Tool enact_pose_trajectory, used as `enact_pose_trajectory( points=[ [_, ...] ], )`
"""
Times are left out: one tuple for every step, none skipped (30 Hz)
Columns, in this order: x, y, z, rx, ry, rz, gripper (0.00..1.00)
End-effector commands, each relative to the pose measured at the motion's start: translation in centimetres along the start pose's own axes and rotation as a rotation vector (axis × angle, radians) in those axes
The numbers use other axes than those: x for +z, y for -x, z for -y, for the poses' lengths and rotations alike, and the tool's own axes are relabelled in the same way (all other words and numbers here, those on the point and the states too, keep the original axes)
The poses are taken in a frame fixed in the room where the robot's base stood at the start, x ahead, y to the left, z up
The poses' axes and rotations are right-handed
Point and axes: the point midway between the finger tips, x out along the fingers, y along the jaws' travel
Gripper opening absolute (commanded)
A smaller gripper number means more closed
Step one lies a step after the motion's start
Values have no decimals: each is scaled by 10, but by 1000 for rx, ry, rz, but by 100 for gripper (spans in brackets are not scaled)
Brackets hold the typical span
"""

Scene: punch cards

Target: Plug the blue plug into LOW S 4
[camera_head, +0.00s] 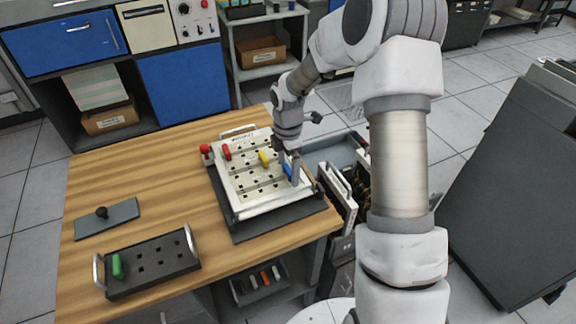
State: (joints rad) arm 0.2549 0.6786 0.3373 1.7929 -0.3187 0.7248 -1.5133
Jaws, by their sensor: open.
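The blue plug (287,169) is at the right side of the white plugboard (245,207), and it looks upright there. Which socket it is at, and whether it is fully seated, I cannot tell. My gripper (293,171) is open at the blue plug, its fingers pointing down and partly covering it. The board has rows of dark square sockets; their labels are too small to read, so I cannot pick out LOW S 4. A red plug (227,152) and a yellow plug (264,157) also stand in the board.
A black tray (150,277) with a green plug (117,266) sits at the table's front left. A grey plate with a black knob (107,218) lies behind it. A red knob (206,150) is left of the board. Bare wood (165,165) is left of the board.

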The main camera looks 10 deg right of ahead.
Motion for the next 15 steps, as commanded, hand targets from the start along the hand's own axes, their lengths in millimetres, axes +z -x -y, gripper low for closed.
enact_pose_trajectory(
  points=[
    [0, 1, 0, 0, 0, 0, 100],
    [0, 2, 0, 1, 0, 0, 100],
    [0, 4, 0, 1, 0, 0, 100],
    [0, 6, 0, 1, 0, 1, 100],
    [0, 9, -1, 2, 0, 1, 100],
    [0, 14, -1, 3, 0, 1, 100],
    [0, 18, -1, 3, -1, 1, 100],
    [1, 24, -1, 4, -1, 1, 100],
    [0, 32, -1, 4, -1, 1, 100],
    [0, 39, -1, 5, -2, 1, 100],
    [0, 46, -1, 5, -2, 1, 100],
    [1, 57, -1, 6, -2, 2, 100],
    [1, 64, -1, 5, -1, 2, 100],
    [1, 72, -1, 6, -2, 2, 100],
    [1, 82, -1, 5, -2, 2, 100]
  ],
)
